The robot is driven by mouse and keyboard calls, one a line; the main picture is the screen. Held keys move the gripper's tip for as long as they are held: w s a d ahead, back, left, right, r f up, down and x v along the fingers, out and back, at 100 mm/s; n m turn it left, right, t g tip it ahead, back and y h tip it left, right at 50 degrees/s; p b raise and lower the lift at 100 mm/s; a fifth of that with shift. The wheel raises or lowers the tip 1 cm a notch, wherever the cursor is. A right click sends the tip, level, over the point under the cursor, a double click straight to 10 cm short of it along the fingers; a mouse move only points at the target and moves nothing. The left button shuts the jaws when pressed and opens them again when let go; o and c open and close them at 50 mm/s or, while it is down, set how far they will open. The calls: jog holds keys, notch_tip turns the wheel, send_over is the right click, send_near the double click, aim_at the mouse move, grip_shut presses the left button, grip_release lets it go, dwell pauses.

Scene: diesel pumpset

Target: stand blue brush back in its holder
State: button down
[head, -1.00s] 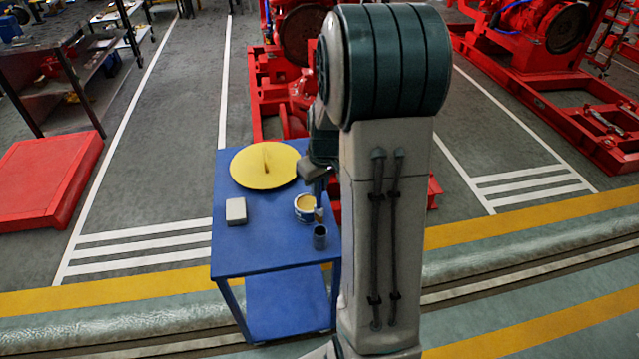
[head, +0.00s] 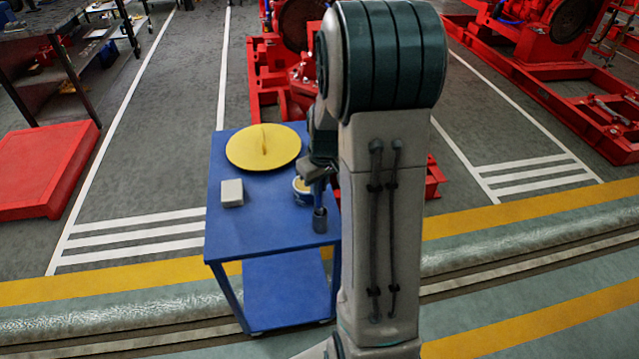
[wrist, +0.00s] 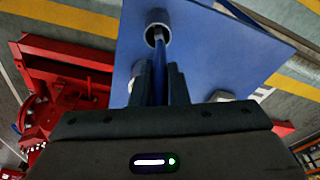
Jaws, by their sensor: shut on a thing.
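The blue brush (head: 317,194) is held in my gripper (head: 317,180), seen from the side in the head view. In the wrist view the fingers (wrist: 160,82) are shut on the brush's blue handle (wrist: 160,65). The holder (head: 320,222) is a small grey cup standing upright near the front right of the blue table (head: 255,233). The brush points down to the cup, and its far end shows at the mouth of the holder (wrist: 157,17) in the wrist view. How deep the end sits is hard to tell.
A can with yellow contents (head: 300,186) stands close behind the holder, partly hidden by my gripper. A yellow disc (head: 245,150) lies at the back of the table, and a white block (head: 232,193) sits at left. The table's front left is clear.

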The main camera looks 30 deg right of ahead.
jog(key=shift+f+b, duration=1.1)
jog(key=shift+f, duration=0.25)
dwell(0.4)
jog(key=c, duration=1.3)
grip_release()
jog(key=shift+r, duration=0.15)
jog(key=shift+r+p, duration=3.15)
jog(key=shift+r, duration=1.3)
